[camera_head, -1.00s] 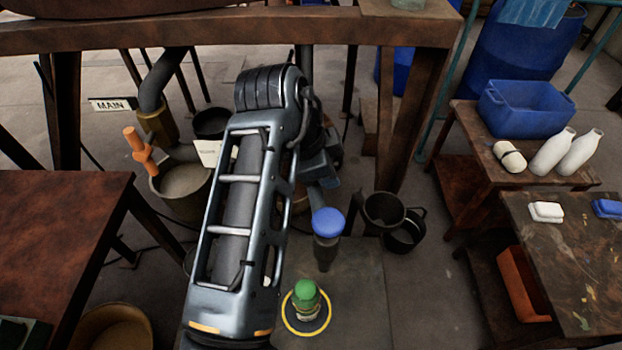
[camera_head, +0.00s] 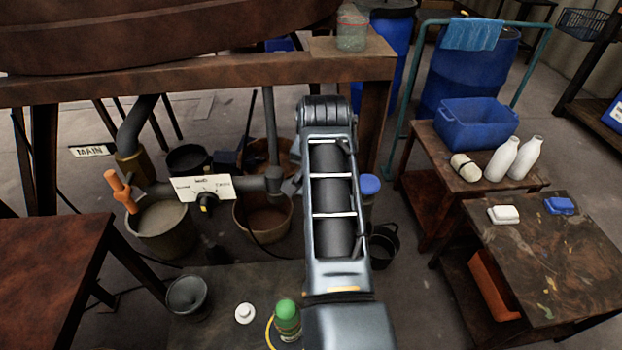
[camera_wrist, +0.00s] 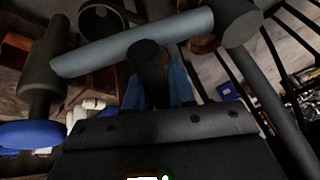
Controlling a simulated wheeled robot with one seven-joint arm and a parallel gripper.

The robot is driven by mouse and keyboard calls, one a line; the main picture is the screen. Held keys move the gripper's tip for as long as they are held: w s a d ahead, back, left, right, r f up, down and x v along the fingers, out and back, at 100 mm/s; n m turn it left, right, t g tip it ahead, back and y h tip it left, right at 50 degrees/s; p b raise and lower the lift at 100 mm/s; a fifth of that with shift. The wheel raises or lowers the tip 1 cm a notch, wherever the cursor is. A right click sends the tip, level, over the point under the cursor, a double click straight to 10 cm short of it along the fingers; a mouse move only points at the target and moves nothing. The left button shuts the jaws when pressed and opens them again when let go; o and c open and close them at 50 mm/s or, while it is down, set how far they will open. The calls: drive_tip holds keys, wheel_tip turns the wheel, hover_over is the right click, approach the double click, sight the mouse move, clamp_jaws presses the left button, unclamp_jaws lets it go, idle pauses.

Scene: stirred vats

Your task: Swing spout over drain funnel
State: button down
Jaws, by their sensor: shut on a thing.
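The spout is a blue-grey pipe (camera_wrist: 110,50) across the wrist view. It runs from a pivot joint (camera_wrist: 236,20) to a dark upright nozzle (camera_wrist: 45,62) with a blue cap (camera_wrist: 30,135). My gripper (camera_wrist: 153,74) is shut on a dark handle on the spout. In the head view the blue cap (camera_head: 369,184) shows just right of my arm, which hides most of the spout and the grip. A dark round rim (camera_wrist: 100,18) lies near the nozzle in the wrist view; I cannot tell whether it is the drain funnel or the bucket.
A black bucket (camera_head: 383,246) stands right of my arm. A valve panel (camera_head: 204,189) and orange lever (camera_head: 117,184) are at left. A grey cup (camera_head: 188,296) and green-capped bottle (camera_head: 287,317) stand on the low table. A side table (camera_head: 550,260) is at right.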

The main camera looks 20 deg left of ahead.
drive_tip(key=w+n, duration=0.1)
drive_tip(key=w+a+n+g+y+b, duration=0.1)
drive_tip(key=n, duration=0.1)
drive_tip(key=w+n, duration=0.1)
drive_tip(key=n, duration=0.1)
drive_tip(key=shift+w+a+y+b, duration=0.3)
drive_tip(key=shift+a, duration=0.1)
drive_tip(key=shift+r, duration=0.15)
drive_tip(key=c, duration=1.1)
unclamp_jaws()
drive_tip(key=shift+a, duration=0.1)
drive_tip(key=shift+o, duration=0.2)
drive_tip(key=shift+v, duration=3.8)
drive_tip(key=shift+w, duration=0.15)
